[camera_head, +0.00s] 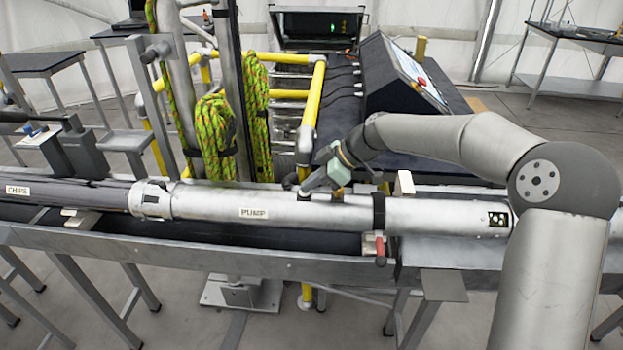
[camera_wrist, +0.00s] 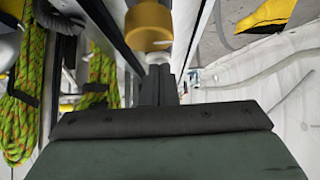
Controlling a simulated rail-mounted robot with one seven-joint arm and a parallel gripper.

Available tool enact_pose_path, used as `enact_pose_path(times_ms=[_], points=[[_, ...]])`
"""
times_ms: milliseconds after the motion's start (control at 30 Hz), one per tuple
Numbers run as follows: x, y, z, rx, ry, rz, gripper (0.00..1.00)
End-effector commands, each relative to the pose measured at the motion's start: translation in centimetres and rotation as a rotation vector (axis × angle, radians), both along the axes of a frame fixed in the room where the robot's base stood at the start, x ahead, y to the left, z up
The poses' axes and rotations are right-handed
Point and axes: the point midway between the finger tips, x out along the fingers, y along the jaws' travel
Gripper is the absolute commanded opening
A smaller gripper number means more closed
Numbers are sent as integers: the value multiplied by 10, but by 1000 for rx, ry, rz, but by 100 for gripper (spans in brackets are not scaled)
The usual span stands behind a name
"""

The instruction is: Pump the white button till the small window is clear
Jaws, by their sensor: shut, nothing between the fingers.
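The silver tube labelled PUMP (camera_head: 270,212) lies level along the rail. My gripper (camera_head: 304,190) reaches down to the top of this tube, right of its label's left end. In the wrist view my dark fingers (camera_wrist: 158,85) are together with nothing held. A brass-coloured cylinder (camera_wrist: 148,25) with a pale end is just beyond them. I cannot tell whether that pale end is the white button, or whether the fingers touch it. A small dark square with pale marks (camera_head: 498,219), perhaps the window, is near the tube's right end; its contents are too small to read.
A red-handled clamp (camera_head: 380,250) and a pale block (camera_head: 405,183) are right of my gripper. Yellow rails (camera_head: 314,95) and green ropes (camera_head: 215,135) stand behind the tube. A black console (camera_head: 395,75) is behind my arm.

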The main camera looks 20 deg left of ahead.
Motion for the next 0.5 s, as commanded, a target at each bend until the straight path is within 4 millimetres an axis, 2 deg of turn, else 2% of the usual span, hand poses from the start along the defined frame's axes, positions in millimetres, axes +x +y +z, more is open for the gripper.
enact_pose_path(times_ms=[67,167,333,367,500], points=[[-1,-1,-1,-5,4,2,0],[-1,-1,10,-4,2,3,0],[-2,1,47,-1,-3,3,0],[1,-6,47,-1,-4,-1,0],[5,-30,70,1,-5,-1,0]])
